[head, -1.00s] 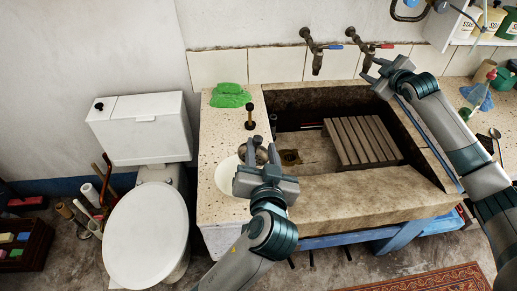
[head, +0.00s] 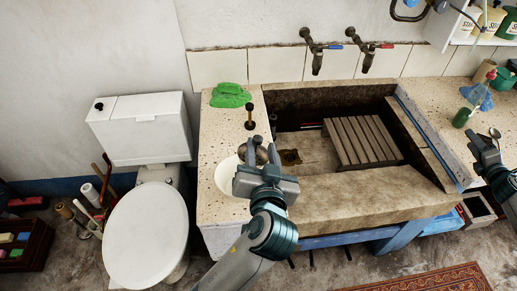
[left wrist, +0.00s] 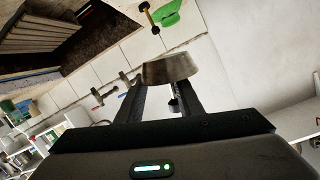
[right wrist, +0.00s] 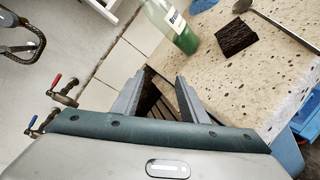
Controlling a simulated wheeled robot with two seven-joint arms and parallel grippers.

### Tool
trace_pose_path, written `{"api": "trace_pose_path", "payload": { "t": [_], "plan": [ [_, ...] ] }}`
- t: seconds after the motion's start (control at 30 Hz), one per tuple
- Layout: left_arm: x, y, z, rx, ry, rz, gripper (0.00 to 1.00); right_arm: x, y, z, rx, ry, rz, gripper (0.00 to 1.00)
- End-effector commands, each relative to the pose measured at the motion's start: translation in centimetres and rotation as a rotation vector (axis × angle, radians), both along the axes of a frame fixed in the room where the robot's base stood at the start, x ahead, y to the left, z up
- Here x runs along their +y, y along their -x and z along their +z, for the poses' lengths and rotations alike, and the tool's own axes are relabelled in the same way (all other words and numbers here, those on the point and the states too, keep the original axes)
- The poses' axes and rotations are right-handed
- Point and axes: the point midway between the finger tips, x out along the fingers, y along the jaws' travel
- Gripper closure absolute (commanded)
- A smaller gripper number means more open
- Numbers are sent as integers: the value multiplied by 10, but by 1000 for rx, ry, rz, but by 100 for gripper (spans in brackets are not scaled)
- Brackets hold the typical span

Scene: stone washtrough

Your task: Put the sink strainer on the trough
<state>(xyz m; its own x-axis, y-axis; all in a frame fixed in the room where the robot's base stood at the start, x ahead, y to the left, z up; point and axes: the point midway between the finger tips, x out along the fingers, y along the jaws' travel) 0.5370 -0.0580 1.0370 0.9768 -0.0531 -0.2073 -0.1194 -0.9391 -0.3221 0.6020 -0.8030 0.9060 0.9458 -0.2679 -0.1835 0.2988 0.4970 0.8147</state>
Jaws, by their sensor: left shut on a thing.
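The sink strainer, a grey metal cup (left wrist: 170,68), is between the fingertips of my left gripper (left wrist: 155,95), which is shut on it. In the head view the strainer (head: 261,155) is partly hidden by my left gripper (head: 262,150), above the speckled counter by a white bowl. The stone trough (head: 375,190) lies to the right of that gripper, with a square drain (head: 290,157) at its left end. My right gripper (head: 484,138) is over the right counter; its fingers are apart and empty in the right wrist view (right wrist: 158,88).
A white bowl (head: 228,180) and a green cloth (head: 230,95) lie on the left counter, with a black-headed plunger (head: 250,118). A slatted wooden board (head: 362,141) covers the trough's middle. A green bottle (head: 463,117) stands on the right counter. Two taps jut from the wall.

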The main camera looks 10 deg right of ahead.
Motion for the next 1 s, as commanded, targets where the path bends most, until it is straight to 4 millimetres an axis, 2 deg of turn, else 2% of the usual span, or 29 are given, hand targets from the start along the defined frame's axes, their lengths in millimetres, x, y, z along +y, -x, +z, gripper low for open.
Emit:
{"api": "trace_pose_path", "payload": {
  "t": [0.03,0.1,0.3,0.37,0.4,0.47,0.77,1.0],
  "plan": [
    [0,0,0,0,0,0,97,-12,20,-11,45,57,18,60],
    [0,0,0,0,0,0,97,-24,44,-24,105,133,54,60],
    [0,0,0,0,0,0,97,-49,105,-56,265,290,150,60],
    [0,0,0,0,0,0,97,-55,122,-63,307,324,176,60],
    [0,0,0,0,0,0,97,-53,128,-77,316,309,163,60],
    [0,0,0,0,0,0,97,-54,138,-93,337,297,150,60],
    [0,0,0,0,0,0,97,-14,179,-195,345,-9,-6,60],
    [0,0,0,0,0,0,97,34,223,-282,361,-273,-158,60]
  ]
}}
